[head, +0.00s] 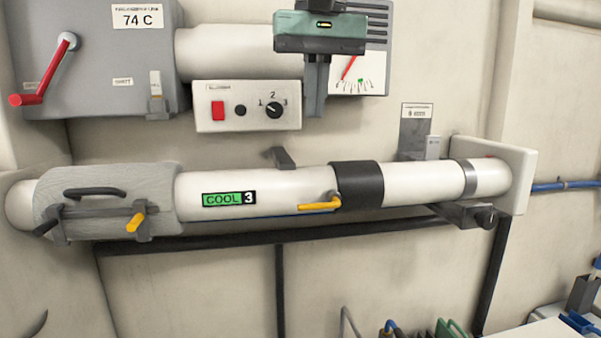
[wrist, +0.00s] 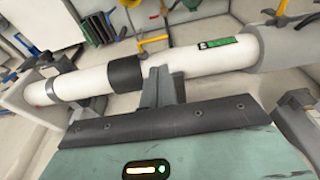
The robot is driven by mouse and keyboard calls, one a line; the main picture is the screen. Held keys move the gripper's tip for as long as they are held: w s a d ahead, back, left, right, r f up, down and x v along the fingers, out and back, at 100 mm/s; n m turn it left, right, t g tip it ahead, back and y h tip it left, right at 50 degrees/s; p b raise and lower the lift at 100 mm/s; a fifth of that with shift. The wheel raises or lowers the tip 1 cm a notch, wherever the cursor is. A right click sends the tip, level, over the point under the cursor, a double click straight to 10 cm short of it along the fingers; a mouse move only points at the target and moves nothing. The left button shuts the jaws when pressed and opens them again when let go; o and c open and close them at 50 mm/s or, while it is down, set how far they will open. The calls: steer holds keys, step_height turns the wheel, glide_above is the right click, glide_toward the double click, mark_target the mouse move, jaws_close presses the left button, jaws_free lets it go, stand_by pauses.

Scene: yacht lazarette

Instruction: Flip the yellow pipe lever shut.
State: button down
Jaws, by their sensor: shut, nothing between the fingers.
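The white pipe (head: 275,193) runs across the wall and carries a green "COOL 3" label (head: 228,198). The yellow pipe lever (head: 320,205) sits low on its front, just left of the black band (head: 360,184), its handle pointing left, roughly along the pipe. In the wrist view, where the pipe appears upside down, the lever (wrist: 153,41) shows beyond the pipe, beside the band (wrist: 126,73). My gripper (head: 315,108) points down above the pipe, shut and empty, apart from the lever. Its fingers show in the wrist view (wrist: 163,82).
A grey cover (head: 105,195) with a black handle and a smaller yellow latch (head: 136,221) wraps the pipe's left end. A switch box (head: 247,106) and a red-handled crank (head: 45,75) are above. A bracket (head: 283,158) stands behind the pipe. Clutter lies lower right.

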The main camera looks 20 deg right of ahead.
steer(key=shift+f, duration=0.1)
steer(key=w+f+p, duration=0.1)
steer(key=f, duration=0.3)
steer(key=f+p, duration=0.1)
steer(key=f, duration=0.4)
steer(key=w+f+p, duration=0.1)
steer(key=f+p, duration=0.1)
steer(key=f, duration=0.2)
steer(key=shift+w+d+f, duration=0.25)
steer(key=shift+w+f, duration=0.05)
steer(key=shift+f, duration=0.05)
steer(key=shift+f, duration=0.1)
